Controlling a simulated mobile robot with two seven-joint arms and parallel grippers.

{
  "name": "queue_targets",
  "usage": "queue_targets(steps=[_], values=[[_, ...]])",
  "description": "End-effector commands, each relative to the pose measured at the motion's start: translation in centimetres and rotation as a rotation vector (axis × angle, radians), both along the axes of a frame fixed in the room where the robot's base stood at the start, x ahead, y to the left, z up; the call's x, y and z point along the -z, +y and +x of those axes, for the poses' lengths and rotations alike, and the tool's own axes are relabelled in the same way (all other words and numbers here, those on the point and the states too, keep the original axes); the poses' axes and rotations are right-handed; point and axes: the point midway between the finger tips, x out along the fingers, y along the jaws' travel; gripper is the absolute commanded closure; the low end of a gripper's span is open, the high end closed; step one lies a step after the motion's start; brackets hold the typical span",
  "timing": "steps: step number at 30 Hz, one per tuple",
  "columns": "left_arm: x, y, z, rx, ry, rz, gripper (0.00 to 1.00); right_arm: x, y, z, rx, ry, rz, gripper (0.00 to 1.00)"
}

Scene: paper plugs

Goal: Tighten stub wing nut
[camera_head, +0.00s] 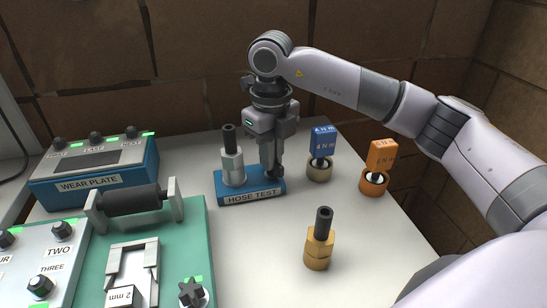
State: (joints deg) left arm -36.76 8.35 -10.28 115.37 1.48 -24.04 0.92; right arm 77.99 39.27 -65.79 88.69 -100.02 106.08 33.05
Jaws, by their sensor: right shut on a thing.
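The blue block labelled HOSE TEST (247,196) stands near the back middle of the white table. A grey metal fitting with a black top (232,158) stands upright on its left part. My right gripper (273,174) points straight down over the block's right end, its fingers close together at a small dark part there. The fingers hide most of that part, so I cannot make out the wings of a wing nut. My left gripper is not in view.
A blue 4 N m tool (322,141) and an orange 6 N m tool (381,156) stand in round holders to the right. A brass fitting (319,241) stands in front. The WEAR PLATE box (95,172) and a green fixture board (190,235) fill the left. The table's right front is clear.

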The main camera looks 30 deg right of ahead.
Motion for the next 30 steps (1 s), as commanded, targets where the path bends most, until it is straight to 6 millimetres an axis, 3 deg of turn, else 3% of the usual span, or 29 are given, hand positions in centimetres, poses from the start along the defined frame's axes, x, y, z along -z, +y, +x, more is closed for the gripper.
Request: queue_targets(steps=[30], values=[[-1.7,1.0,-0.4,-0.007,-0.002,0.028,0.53,-0.3,0.0,0.0,1.155,0.001,0.001,1.00]])
